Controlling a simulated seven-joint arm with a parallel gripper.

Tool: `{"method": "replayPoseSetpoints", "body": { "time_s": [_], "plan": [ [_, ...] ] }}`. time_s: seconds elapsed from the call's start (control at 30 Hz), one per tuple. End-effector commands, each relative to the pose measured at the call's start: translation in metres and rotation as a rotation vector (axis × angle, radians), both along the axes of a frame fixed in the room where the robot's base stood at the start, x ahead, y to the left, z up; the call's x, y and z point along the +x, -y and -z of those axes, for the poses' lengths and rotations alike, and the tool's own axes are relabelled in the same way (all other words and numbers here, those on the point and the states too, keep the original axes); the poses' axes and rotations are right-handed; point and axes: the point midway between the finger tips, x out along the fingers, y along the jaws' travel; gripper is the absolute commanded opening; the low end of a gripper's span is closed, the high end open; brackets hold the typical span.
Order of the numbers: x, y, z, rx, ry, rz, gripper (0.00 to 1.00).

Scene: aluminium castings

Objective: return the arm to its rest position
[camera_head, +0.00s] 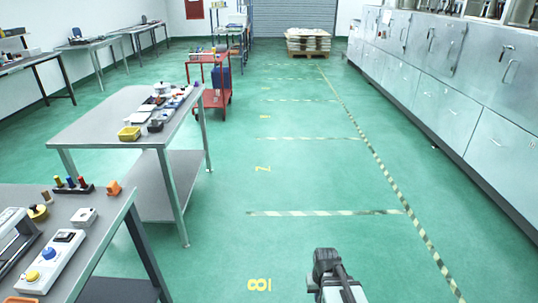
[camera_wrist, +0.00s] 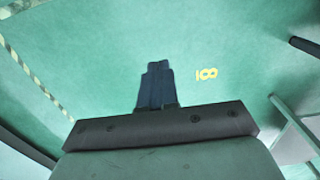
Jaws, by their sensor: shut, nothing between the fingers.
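My gripper (camera_wrist: 157,68) is in the wrist view, its dark fingers together with nothing between them. It points down at the bare green floor, with a yellow floor number (camera_wrist: 206,74) to its right. In the head view, part of my arm shows at the bottom centre, over open floor to the right of the tables.
A near workbench (camera_head: 103,225) with a white control box (camera_head: 48,262) stands at the lower left. A second table (camera_head: 85,128) with small parts and a red cart (camera_head: 212,97) stand beyond it. Grey cabinets (camera_head: 440,75) line the right wall. The marked aisle between is clear.

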Motion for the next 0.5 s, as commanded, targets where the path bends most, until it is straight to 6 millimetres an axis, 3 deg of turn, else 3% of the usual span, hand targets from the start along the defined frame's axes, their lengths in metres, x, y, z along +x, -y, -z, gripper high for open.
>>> {"method": "replayPoseSetpoints", "body": {
  "time_s": [0.27, 0.5],
  "plan": [
    [-0.039, 0.000, 0.043, 0.001, -0.095, -0.004, 0.00],
    [-0.094, 0.000, 0.091, 0.000, -0.213, -0.004, 0.00]
  ]
}}
